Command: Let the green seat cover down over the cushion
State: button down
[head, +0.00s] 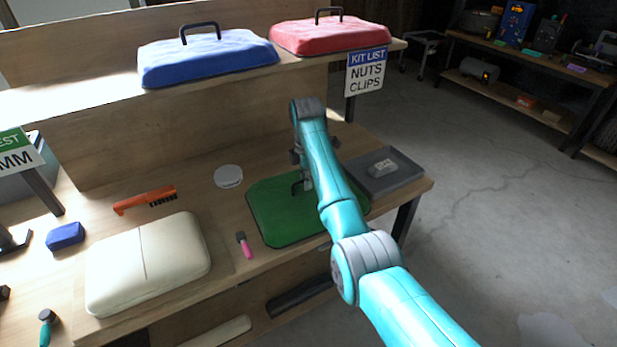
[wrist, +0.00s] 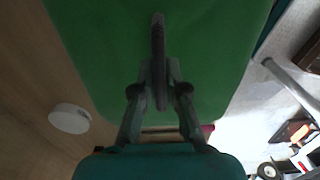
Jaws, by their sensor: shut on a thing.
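The green seat cover (head: 275,222) is at the right part of the bench in the head view, with my arm partly in front of it. It fills much of the wrist view (wrist: 100,50). My gripper (head: 303,182) is shut on the dark handle on top of the cover; the handle also shows between the fingers (wrist: 160,75) in the wrist view. I cannot tell whether the cover touches the bench. The cream cushion (head: 150,265) lies on the bench at the front left, uncovered, apart from the cover.
Between cushion and cover lies a pink-handled brush (head: 244,244). An orange brush (head: 146,199), a white round lid (head: 228,176) and a blue block (head: 65,236) lie nearby. Blue (head: 207,57) and red (head: 329,34) covers sit on the shelf.

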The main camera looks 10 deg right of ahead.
jog(key=shift+f, duration=0.45)
dwell(0.8)
jog(key=c, duration=1.1)
grip_release()
jog(key=shift+r, duration=0.1)
notch_tip(320, 180, up, 7)
jog(key=shift+r, duration=0.15)
